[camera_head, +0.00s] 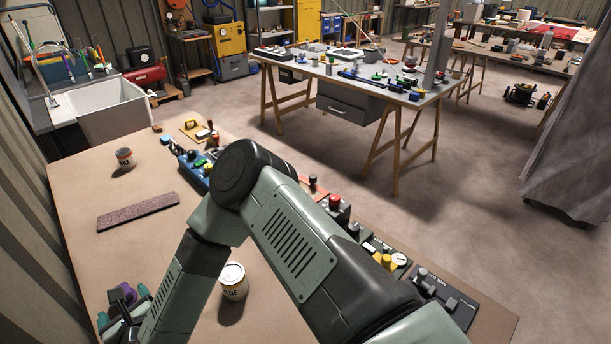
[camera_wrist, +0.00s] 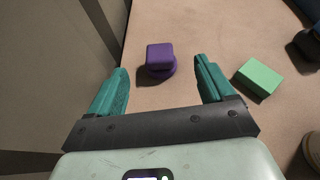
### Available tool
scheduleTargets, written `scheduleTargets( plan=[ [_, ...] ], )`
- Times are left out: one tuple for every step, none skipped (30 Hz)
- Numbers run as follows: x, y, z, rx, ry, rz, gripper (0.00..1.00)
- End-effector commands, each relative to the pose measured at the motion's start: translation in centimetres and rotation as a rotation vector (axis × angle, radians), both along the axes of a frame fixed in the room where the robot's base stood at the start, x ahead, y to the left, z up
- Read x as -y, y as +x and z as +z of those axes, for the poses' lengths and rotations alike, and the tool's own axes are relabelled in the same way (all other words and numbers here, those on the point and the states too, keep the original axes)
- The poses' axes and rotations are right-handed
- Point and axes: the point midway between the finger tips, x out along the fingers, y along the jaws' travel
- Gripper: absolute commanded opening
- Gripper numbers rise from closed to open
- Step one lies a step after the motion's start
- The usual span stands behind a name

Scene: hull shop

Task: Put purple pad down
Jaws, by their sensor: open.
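The purple pad (camera_wrist: 159,56) rests on the brown bench top, with a squarish upper part above a rounder base. In the wrist view it lies between and slightly beyond the fingertips of my gripper (camera_wrist: 162,66), with a visible gap on each side. My gripper's teal fingers are spread open and hold nothing. In the head view the purple pad (camera_head: 124,293) shows at the lower left between the teal fingers of my gripper (camera_head: 123,306); its lower part is partly hidden there.
A green block (camera_wrist: 261,77) lies right of my right finger. A dark speckled bar (camera_head: 138,212) and a can (camera_head: 125,158) are farther back on the bench (camera_head: 75,200). A labelled can (camera_head: 233,281) stands beside my arm. A ribbed wall (camera_wrist: 55,60) runs close on the left.

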Motion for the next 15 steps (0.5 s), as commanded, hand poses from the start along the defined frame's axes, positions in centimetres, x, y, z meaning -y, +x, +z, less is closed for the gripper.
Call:
scheduleTargets(
  plan=[
    [-0.1,1.3,1.4,0.052,-0.031,0.041,0.82],
    [-0.1,1.9,2.2,0.087,-0.061,0.077,0.82],
    [0.0,2.9,3.5,0.142,-0.111,0.131,0.82],
    [0.2,3.7,4.5,0.189,-0.155,0.177,0.82],
    [0.4,4.6,5.5,0.237,-0.202,0.221,0.82],
    [1.0,5.7,6.8,0.303,-0.273,0.284,0.82],
    [1.5,6.5,7.9,0.354,-0.327,0.328,0.82],
    [2.1,7.3,8.9,0.401,-0.382,0.372,0.82],
    [3.0,8.3,10.2,0.463,-0.459,0.426,0.82],
    [3.9,9.1,11.2,0.505,-0.517,0.465,0.82],
    [4.8,9.7,12.2,0.548,-0.576,0.503,0.82],
    [6.1,10.6,13.6,0.603,-0.656,0.554,0.82],
    [7.2,11.3,14.6,0.641,-0.717,0.589,0.82],
    [8.4,11.8,15.6,0.676,-0.777,0.624,0.82],
    [10.0,12.6,17.1,0.72,-0.86,0.669,0.82]
  ],
)
